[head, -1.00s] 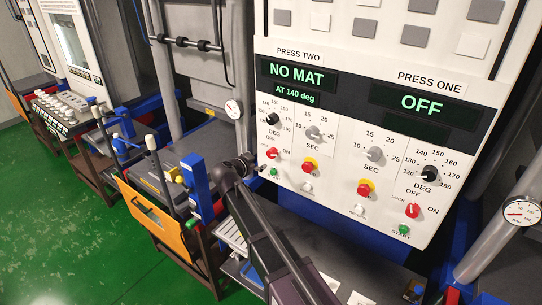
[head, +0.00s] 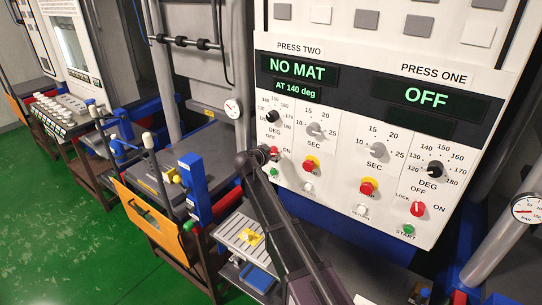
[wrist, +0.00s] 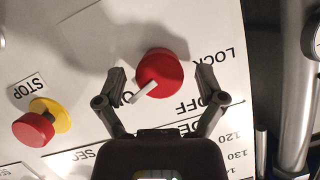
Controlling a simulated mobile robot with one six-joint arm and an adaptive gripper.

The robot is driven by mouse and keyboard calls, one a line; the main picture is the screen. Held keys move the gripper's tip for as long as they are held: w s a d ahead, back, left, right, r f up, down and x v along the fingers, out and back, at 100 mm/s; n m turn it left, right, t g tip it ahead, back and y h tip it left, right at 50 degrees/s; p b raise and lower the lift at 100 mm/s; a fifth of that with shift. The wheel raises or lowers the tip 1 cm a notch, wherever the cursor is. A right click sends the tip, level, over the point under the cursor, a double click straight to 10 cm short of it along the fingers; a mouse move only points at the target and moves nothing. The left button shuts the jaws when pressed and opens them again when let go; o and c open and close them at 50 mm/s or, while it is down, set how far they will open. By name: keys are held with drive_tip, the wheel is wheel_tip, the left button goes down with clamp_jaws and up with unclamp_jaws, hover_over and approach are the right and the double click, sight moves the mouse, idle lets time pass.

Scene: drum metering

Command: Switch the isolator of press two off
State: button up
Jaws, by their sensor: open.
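The press two isolator is a red round knob with a white pointer, in the wrist view (wrist: 160,72). Its pointer is turned toward the ON label, which a finger partly covers. LOCK and OFF read upside down there. In the head view, the knob (head: 275,152) sits on the white panel below the PRESS TWO displays, partly hidden by my wrist. My gripper (wrist: 162,78) is open, one finger on each side of the knob; I cannot tell whether either touches it. The press two display (head: 297,69) reads NO MAT, AT 140 deg.
A red stop button on a yellow collar (wrist: 36,126) is beside the isolator. Press one has its own red isolator (head: 418,209) and an OFF display (head: 427,97). A blue post (head: 195,188) and an orange-fronted machine (head: 152,218) stand left of my arm.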

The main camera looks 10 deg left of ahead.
drive_tip(key=shift+w, duration=0.1)
drive_tip(key=c, duration=1.2)
drive_tip(key=shift+o, duration=0.2)
